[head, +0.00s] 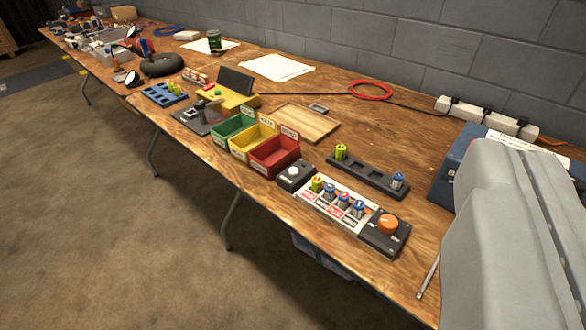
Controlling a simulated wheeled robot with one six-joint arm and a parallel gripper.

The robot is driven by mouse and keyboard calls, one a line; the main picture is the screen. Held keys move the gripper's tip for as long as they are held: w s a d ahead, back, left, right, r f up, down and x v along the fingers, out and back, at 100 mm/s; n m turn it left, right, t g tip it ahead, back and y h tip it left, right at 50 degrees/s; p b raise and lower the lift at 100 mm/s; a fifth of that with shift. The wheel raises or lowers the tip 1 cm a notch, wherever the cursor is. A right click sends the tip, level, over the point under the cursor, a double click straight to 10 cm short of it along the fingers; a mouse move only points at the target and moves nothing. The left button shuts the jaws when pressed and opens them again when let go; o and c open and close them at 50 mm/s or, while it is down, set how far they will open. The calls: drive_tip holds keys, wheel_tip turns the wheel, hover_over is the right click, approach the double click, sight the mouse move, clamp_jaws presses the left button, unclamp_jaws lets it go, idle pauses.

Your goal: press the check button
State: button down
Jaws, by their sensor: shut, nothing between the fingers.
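No label that reads "check" is legible at this size. Two candidates for the button show in the head view. A white domed button (293,171) sits on a small black box (297,181) at the bench's front edge, just right of the red bin. A small green button (217,93) is on the yellow device (240,99) with a dark screen, farther back left. I cannot tell which is the check button. Nothing touches either one. My gripper's fingers are not in view.
The wooden bench (330,95) runs diagonally. Green (233,127), yellow (252,141) and red (274,156) bins, a battery rack (336,204) with an orange knob (388,224), and a black tray (368,177) stand nearby. A large grey form blocks the right side.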

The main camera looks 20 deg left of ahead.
drive_tip(key=n+g+h, duration=0.1)
drive_tip(key=n+g, duration=0.7)
hover_over(293, 171)
wheel_tip(293, 171, down, 20)
drive_tip(key=shift+s+f, duration=0.2)
drive_tip(key=shift+s, duration=0.15)
drive_tip(key=shift+a+f, duration=0.1)
drive_tip(key=shift+f, duration=4.3)
drive_tip(key=shift+f, duration=0.2)
drive_tip(key=shift+f, duration=0.2)
